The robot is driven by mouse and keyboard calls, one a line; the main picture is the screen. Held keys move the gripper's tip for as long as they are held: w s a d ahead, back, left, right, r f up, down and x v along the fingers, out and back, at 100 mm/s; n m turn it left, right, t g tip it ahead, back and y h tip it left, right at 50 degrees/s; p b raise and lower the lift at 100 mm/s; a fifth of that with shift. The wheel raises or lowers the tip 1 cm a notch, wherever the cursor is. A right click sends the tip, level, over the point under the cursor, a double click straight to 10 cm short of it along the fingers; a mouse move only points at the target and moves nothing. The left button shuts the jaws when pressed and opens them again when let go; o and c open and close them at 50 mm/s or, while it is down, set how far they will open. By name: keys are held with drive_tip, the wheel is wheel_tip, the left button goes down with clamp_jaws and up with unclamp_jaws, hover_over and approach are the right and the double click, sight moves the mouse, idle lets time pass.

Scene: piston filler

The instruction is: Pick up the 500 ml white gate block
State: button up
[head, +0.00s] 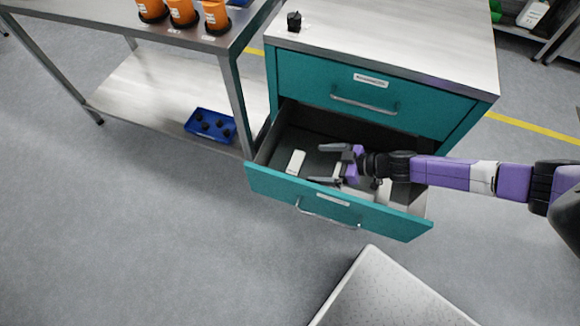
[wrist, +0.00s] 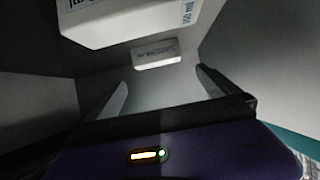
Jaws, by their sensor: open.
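A white block (head: 296,161) lies in the open lower drawer, left of my gripper (head: 326,164). My gripper is open and empty inside the drawer, its fingers pointing left towards that block. In the wrist view, a small labelled white block (wrist: 157,55) lies beyond my open fingers (wrist: 162,85), apart from them. A larger white block (wrist: 125,20) fills the top of the wrist view; its label ends in "ml", but the number is hard to read. More white shows beneath my gripper and wrist in the head view, partly hidden. I cannot tell for certain which block is the 500 ml one.
The drawer's teal front (head: 335,203) and its side walls surround my gripper. A small black item (head: 294,21) stands on the cabinet top. A blue tray (head: 211,125) and several orange cups (head: 183,13) are on the bench at left. A pale slab (head: 385,292) is at bottom.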

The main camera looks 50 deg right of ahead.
sight(296, 162)
drive_tip(key=x, duration=0.2)
drive_tip(key=shift+w+a+f, duration=0.1)
drive_tip(key=shift+w+f, duration=0.05)
drive_tip(key=shift+f, duration=0.1)
drive_tip(key=b+x, duration=0.1)
drive_tip(key=x, duration=0.4)
drive_tip(key=shift+w+f, duration=0.25)
drive_tip(key=shift+w, duration=0.15)
drive_tip(key=c, duration=1.3)
drive_tip(key=shift+r, duration=0.15)
